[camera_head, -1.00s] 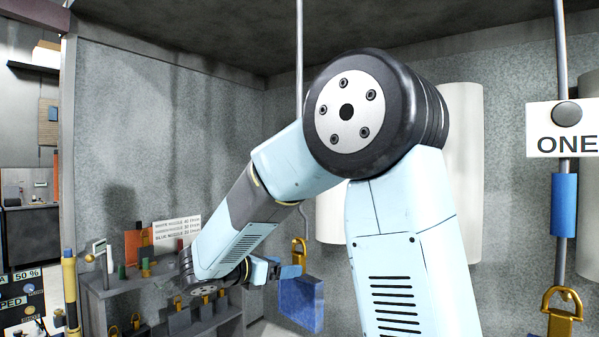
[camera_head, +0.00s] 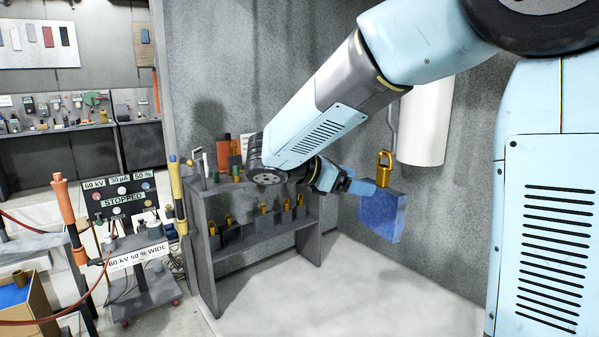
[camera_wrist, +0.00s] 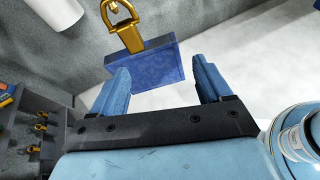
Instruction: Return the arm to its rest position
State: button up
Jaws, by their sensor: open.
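My gripper (camera_head: 360,186) is open and empty, at the end of my pale blue arm, which reaches from the right across the head view. Just past its fingertips is a blue block (camera_head: 385,218) with a gold shackle (camera_head: 384,169) on top. The block appears to hang from a grey rod (camera_head: 391,118), clear of the floor. In the wrist view, my open gripper (camera_wrist: 159,68) has its two blue fingers spread. The block (camera_wrist: 145,64) and its shackle (camera_wrist: 129,36) lie beyond the fingers. Whether a finger touches the block cannot be told.
A grey shelf stand (camera_head: 262,238) holding several gold-shackled blocks stands beneath and behind my forearm. A white cylinder (camera_head: 425,120) is near the back wall. At left are a control cart (camera_head: 140,265) with a STOPPED sign and an orange post (camera_head: 68,215). Floor at centre is clear.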

jog(key=s+d+f+m+g+y, duration=0.25)
jog(key=s+d+m+y, duration=0.25)
jog(key=s+d+m, duration=0.4)
jog(key=s+f+m+t+y, duration=0.1)
jog(key=s+m+t+y, duration=0.2)
jog(key=s+m+y, duration=0.5)
jog(key=s+m, duration=0.3)
jog(key=s, duration=0.1)
jog(key=shift+a+m, duration=0.25)
jog(key=shift+m, duration=0.15)
jog(key=shift+c, duration=0.7)
dwell(0.5)
